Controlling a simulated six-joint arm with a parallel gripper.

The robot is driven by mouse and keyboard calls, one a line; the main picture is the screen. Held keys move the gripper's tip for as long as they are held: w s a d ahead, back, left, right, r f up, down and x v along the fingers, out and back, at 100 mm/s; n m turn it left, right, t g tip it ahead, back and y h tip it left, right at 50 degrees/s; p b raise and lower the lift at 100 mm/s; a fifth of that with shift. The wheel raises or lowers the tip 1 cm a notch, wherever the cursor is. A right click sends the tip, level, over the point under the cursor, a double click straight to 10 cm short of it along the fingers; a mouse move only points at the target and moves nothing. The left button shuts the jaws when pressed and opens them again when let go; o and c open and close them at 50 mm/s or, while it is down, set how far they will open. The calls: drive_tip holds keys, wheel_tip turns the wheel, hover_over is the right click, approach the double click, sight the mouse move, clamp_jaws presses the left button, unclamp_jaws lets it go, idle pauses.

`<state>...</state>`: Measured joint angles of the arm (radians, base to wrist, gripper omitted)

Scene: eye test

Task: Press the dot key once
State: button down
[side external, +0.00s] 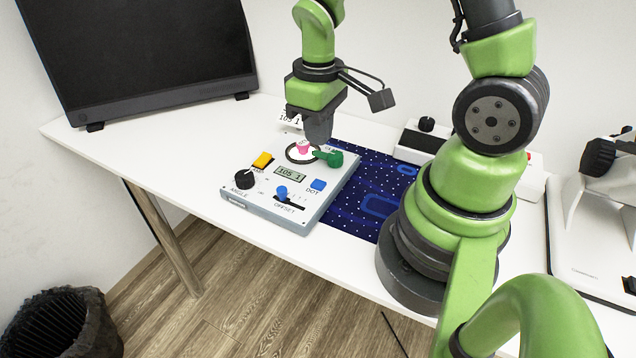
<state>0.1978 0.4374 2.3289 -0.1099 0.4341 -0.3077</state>
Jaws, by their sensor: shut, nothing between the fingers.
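My gripper (318,140) is shut and empty, pointing down above the back of the panel. It is behind the dot key, close to a green lever (330,158) and a pink knob (302,148). I cannot tell whether its tips touch them. Nothing covers the dot key.
The panel also bears a yellow key (262,160), a black angle knob (244,178), a display (290,173) and a blue offset slider (281,191). A blue dotted mat (375,170) lies right of it. A monitor (150,50) stands at the left.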

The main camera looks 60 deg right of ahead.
drive_tip(key=shift+r, duration=0.55)
idle(1.8)
drive_tip(key=s+a+r+m+t+y, duration=0.1)
drive_tip(key=s+a+r+m+t, duration=0.1)
drive_tip(key=r, duration=0.6)
drive_tip(key=s+a+r+m+t+y, duration=0.1)
drive_tip(key=s+a+r+m+t, duration=0.1)
drive_tip(key=s+a+r+t, duration=0.3)
wheel_tip(320, 180, up, 4)
drive_tip(key=shift+s+a+r, duration=0.1)
drive_tip(key=shift+s+a, duration=0.05)
drive_tip(key=shift+s, duration=0.4)
